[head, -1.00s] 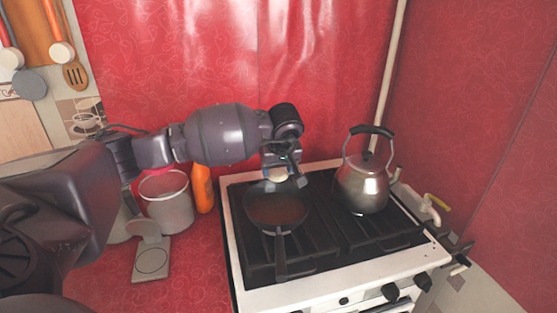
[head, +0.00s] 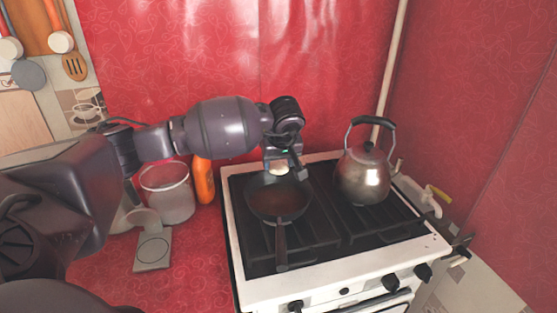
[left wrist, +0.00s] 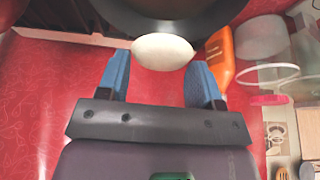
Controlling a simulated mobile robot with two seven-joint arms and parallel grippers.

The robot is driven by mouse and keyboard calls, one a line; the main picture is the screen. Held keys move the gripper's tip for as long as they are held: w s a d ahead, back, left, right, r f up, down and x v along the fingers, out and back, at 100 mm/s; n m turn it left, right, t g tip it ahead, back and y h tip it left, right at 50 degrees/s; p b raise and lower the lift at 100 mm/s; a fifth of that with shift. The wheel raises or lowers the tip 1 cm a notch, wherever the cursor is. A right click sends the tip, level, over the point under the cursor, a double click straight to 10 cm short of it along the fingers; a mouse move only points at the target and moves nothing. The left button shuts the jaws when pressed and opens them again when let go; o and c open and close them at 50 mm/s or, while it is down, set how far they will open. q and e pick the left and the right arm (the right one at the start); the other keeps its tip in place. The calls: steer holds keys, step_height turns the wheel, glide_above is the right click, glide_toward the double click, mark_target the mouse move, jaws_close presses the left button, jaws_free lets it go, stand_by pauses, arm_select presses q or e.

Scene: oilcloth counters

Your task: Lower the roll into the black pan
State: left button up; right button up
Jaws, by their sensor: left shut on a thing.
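The black pan (head: 279,203) sits on the left part of the stove top, its handle toward the front edge. My left gripper (head: 281,171) is at the far rim of the pan, pointing down. It is shut on the pale roll (head: 279,169), which is partly hidden by the fingers in the head view. In the left wrist view, the roll (left wrist: 162,51) shows as a cream oval at the tips of the blue finger pads (left wrist: 160,78), with the dark pan (left wrist: 180,20) beyond it. Whether the roll touches the pan is unclear. My right gripper is not in view.
A metal kettle (head: 364,174) stands on the stove (head: 335,275) right of the pan. Left of the stove are an orange bottle (head: 203,180), a clear container (head: 168,193) and a small scale-like item (head: 153,249). A red wall is close behind.

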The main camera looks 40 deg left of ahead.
mark_target(279, 166)
arm_select(q)
steer(key=shift+f+b, duration=0.55)
steer(key=shift+f, duration=0.55)
steer(key=shift+f+b, duration=0.3)
steer(key=shift+f, duration=0.2)
steer(key=shift+f+b, duration=0.4)
steer(key=shift+f, duration=0.4)
steer(key=shift+f+b, duration=0.35)
steer(key=shift+f, duration=0.55)
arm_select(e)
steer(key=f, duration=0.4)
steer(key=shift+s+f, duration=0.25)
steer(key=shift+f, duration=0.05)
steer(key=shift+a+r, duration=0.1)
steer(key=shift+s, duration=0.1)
